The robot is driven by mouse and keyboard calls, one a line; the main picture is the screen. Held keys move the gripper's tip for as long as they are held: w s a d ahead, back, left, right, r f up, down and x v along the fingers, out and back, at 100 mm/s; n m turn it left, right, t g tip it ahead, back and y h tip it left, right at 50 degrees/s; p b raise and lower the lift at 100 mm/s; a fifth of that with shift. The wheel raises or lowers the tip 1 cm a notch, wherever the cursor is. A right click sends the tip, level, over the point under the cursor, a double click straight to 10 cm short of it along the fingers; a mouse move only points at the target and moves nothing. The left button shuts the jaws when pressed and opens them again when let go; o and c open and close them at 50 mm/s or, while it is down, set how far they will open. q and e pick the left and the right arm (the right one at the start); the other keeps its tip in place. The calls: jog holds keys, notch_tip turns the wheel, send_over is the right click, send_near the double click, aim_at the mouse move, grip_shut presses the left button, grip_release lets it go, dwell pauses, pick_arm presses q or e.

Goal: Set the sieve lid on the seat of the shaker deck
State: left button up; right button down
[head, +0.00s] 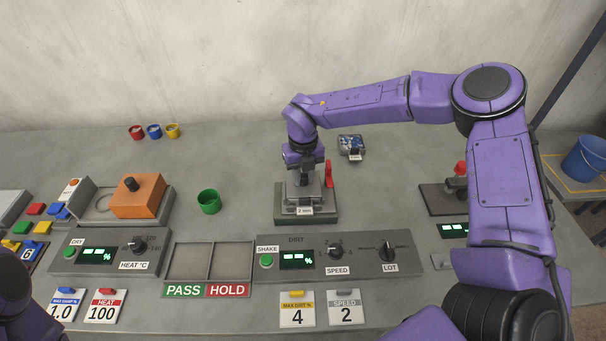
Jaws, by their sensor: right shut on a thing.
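The shaker deck (285,214) stands at mid table, with a dark green base and a small "2 mm" label at its front. My right gripper (303,180) reaches down over it from above and is shut on the grey sieve lid (303,194). The lid is right at the top of the deck. The gripper hides part of it, and I cannot tell whether it rests fully on the seat. My left gripper is out of view; only a bit of my left arm shows at the lower left corner.
A red lever (328,174) stands close at the deck's right. A green cup (209,201) stands to its left. The DIRT control panel (350,265) lies in front, beside the PASS/HOLD tray (210,243). A blue-grey box (351,146) sits behind. Bare table lies behind the deck on the left.

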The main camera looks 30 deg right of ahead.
jog(key=shift+f, duration=0.1)
dwell(0.3)
jog(key=shift+c, duration=1.3)
grip_release()
jog(key=shift+r+p, duration=2.7)
jog(key=shift+r, duration=0.85)
jog(key=shift+f, duration=0.1)
